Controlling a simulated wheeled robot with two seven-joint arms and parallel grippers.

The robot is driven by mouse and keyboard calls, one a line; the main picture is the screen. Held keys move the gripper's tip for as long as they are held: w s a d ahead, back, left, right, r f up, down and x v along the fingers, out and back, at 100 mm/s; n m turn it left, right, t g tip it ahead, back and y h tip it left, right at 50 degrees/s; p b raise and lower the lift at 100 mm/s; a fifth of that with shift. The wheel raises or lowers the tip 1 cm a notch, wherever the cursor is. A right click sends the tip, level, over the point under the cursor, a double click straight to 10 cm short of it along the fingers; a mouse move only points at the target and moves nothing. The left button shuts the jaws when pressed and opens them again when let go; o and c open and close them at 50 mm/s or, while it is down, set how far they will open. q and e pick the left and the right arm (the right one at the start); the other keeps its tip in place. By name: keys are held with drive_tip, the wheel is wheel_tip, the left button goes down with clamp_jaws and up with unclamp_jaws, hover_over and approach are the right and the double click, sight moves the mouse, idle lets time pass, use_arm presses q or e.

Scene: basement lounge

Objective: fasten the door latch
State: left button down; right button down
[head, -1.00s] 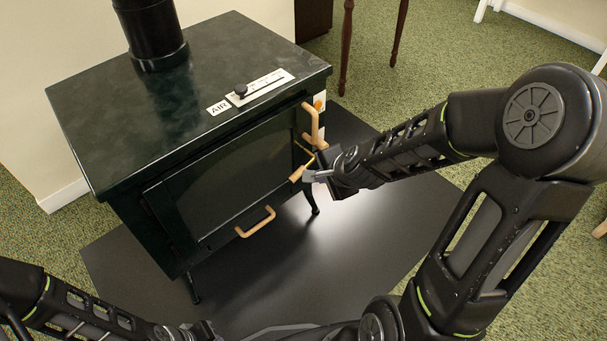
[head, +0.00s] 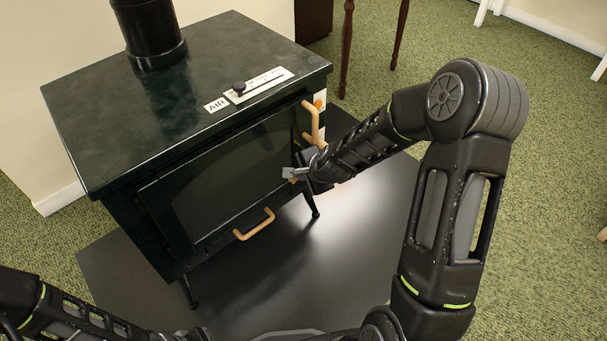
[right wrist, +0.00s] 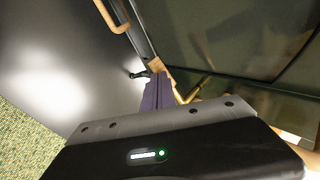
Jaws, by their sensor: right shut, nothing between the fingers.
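The dark green stove (head: 120,110) has a glass-fronted door (head: 225,172); I cannot tell whether it sits fully closed. A brass rod (right wrist: 196,87) of the latch shows in the right wrist view, with a wooden piece (right wrist: 155,65) just beyond my fingers. In the head view my right gripper mostly hides the latch. My right gripper (head: 289,174) is shut and empty at the door's right edge, close to the latch; its fingers also show in the right wrist view (right wrist: 157,92). My left gripper (head: 195,333) is at the bottom edge, its jaws unclear.
A curved wooden handle (head: 313,122) stands at the stove's right front, above my right gripper. A lower wooden handle (head: 254,224) sits beneath the door. An air slider (head: 258,85) is on top. The dark floor pad (head: 290,265) in front is clear. Table legs stand behind.

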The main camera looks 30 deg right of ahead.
drive_tip(key=shift+a+f+n+h, duration=0.1)
drive_tip(key=shift+f+n+h, duration=0.2)
drive_tip(key=shift+f+h, duration=0.45)
idle(0.6)
drive_tip(key=d+f+n+t+h+b, duration=0.1)
drive_tip(key=b, duration=0.1)
drive_tip(key=f+t+h+b, duration=0.1)
drive_tip(key=f+h+b, duration=0.1)
drive_tip(key=b, duration=0.1)
drive_tip(key=d+f+n+h+b, duration=0.1)
drive_tip(key=f+h+b, duration=0.1)
drive_tip(key=shift+w+d+n+t+h+b, duration=0.25)
drive_tip(key=shift+w+d+n+t+b, duration=0.05)
drive_tip(key=shift+t, duration=0.1)
drive_tip(key=shift+r+p, duration=0.6)
drive_tip(key=shift+r, duration=0.1)
idle(0.4)
